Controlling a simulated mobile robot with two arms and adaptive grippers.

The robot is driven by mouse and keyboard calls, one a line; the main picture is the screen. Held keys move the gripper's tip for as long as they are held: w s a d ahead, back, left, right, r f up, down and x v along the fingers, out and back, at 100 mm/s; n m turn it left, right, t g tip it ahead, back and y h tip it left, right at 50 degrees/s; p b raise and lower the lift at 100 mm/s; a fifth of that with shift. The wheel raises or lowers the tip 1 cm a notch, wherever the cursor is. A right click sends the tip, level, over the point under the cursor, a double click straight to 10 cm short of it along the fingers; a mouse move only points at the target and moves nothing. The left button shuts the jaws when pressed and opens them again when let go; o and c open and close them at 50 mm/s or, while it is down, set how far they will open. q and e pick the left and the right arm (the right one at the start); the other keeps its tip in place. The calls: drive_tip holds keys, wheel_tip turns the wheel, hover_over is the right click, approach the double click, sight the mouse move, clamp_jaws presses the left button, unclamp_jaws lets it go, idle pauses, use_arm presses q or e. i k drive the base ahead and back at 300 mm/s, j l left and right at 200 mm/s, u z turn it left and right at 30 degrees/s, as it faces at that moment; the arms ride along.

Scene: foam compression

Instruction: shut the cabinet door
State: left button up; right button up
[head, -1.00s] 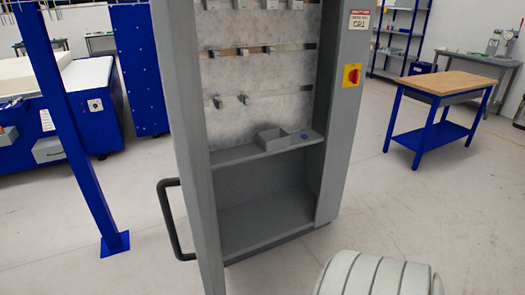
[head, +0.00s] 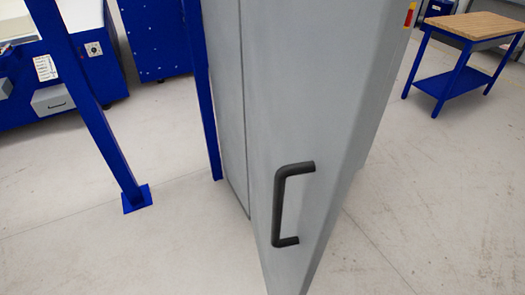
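The grey cabinet door (head: 300,110) stands large in the middle of the head view, its flat outer face toward me. A dark bar handle (head: 279,206) is fixed upright on the lower part of this face. The grey cabinet (head: 226,90) shows as a narrow strip to the left of the door. The cabinet's inside is hidden behind the door, and the door's lower end runs out of the picture. Neither of my grippers is in view.
A blue post (head: 85,110) with a foot plate stands on the left, with a blue machine (head: 70,125) behind it. A blue workbench with a wooden top (head: 470,27) stands at the upper right. The pale floor (head: 430,210) is clear to the right.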

sight(316, 72)
drive_tip(key=k+j+z, duration=0.2)
drive_tip(key=k+j, duration=0.15)
drive_tip(key=j, duration=0.2)
drive_tip(key=k+j+z, duration=0.15)
drive_tip(key=k+j, duration=0.2)
drive_tip(key=j, duration=0.2)
